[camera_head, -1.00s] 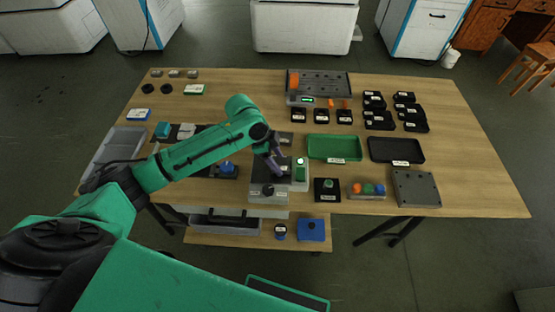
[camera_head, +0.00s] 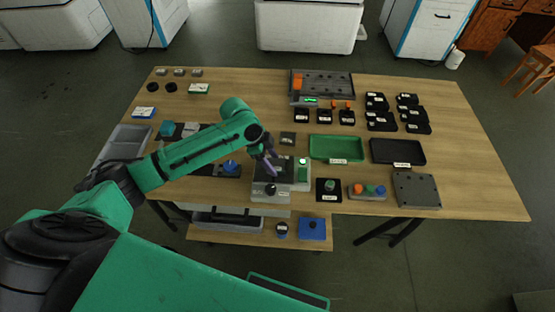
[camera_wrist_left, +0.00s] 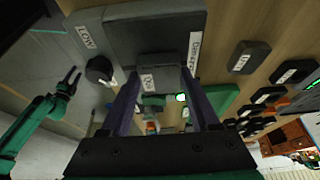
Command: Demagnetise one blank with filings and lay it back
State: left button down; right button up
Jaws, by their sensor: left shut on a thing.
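My left gripper (camera_head: 270,166) is over the dark top plate of the grey demagnetiser (camera_head: 272,198). In the left wrist view its purple fingers (camera_wrist_left: 162,92) are shut on a small dark grey blank (camera_wrist_left: 160,72) with a white label. The blank is in front of the demagnetiser's plate (camera_wrist_left: 158,35); I cannot tell whether it touches. The demagnetiser's black knob (camera_wrist_left: 99,69) has a LOW mark beside it. My right gripper (camera_wrist_left: 70,82) appears at the left of the left wrist view, open and empty, away from the table. Filings are too small to make out.
A small dark block (camera_head: 288,138) and several black labelled pieces (camera_head: 380,121) lie farther back. The table's right end is clear.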

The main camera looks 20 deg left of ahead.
pick_arm(q)
jog(key=shift+a, duration=0.15)
jog(key=shift+a, duration=0.1)
jog(key=shift+s+a+p, duration=0.2)
jog(key=shift+a+p, duration=0.1)
jog(key=shift+a, duration=0.3)
jog(key=shift+s+a+p, duration=0.15)
jog(key=shift+a+p, duration=0.1)
jog(key=shift+a, duration=0.35)
jog(key=shift+s+a+p, duration=0.2)
jog(key=shift+a+p, duration=0.05)
jog(key=shift+a, duration=0.45)
jog(key=shift+s+a+p, duration=0.15)
jog(key=shift+a+p, duration=0.05)
jog(key=shift+a, duration=0.5)
notch_tip(320, 180, up, 8)
jog(key=p, duration=0.7)
jog(key=shift+f+p, duration=0.2)
jog(key=shift+p, duration=0.15)
